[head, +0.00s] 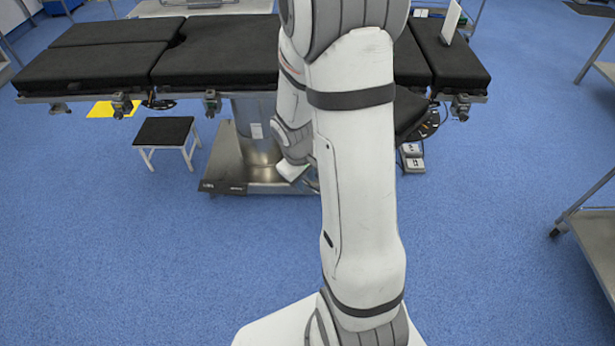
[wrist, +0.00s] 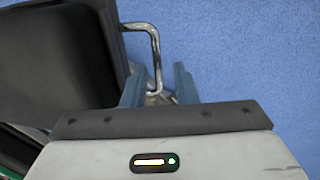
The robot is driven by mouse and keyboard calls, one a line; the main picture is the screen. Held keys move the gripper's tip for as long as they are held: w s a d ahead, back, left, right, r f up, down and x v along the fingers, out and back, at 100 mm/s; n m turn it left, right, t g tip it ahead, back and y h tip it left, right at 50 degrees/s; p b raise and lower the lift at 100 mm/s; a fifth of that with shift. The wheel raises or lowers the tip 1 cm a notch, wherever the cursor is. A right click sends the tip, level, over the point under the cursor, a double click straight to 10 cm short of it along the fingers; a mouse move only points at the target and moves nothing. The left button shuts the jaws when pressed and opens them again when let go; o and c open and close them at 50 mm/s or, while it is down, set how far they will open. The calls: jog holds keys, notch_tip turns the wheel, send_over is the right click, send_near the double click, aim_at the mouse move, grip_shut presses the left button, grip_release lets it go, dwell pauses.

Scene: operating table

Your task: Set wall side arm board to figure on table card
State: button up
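The operating table (head: 110,65) has black pads. A small white card (head: 451,20) stands on its right section; any figure on it is too small to read. A black arm board (head: 412,117) with a marked angle scale (head: 429,124) shows at the table's near right side, partly hidden by my arm. In the wrist view, a black pad (wrist: 55,60) carries a bent chrome handle (wrist: 153,40). My gripper (wrist: 158,82) is open, its blue fingers on either side of the handle's lower end, with gaps visible. In the head view my arm hides most of the gripper.
The table's column and base (head: 262,178) stand below the pads. A foot pedal (head: 412,158) lies at right. A metal cart (head: 597,235) stands far right. The blue floor in front is clear.

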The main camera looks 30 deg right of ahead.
jog(key=shift+o, duration=0.3)
jog(key=shift+w+d, duration=0.1)
jog(key=shift+r, duration=0.25)
notch_tip(320, 180, up, 7)
jog(key=a+p, duration=0.1)
jog(key=shift+s+a, duration=0.2)
jog(key=shift+s, duration=0.05)
jog(key=shift+r+p, duration=0.15)
jog(key=shift+p, duration=0.15)
jog(key=s+a+r+m+t+y+p, duration=0.1)
jog(key=s+a+r+m+p, duration=0.1)
jog(key=s+r, duration=0.4)
jog(key=s+a+r+m+t+p, duration=0.1)
jog(key=s+a+r+p, duration=0.4)
jog(key=r, duration=0.9)
jog(key=shift+s+a+r+m+y, duration=0.25)
jog(key=shift+s+m+y, duration=0.2)
jog(key=shift+s, duration=0.45)
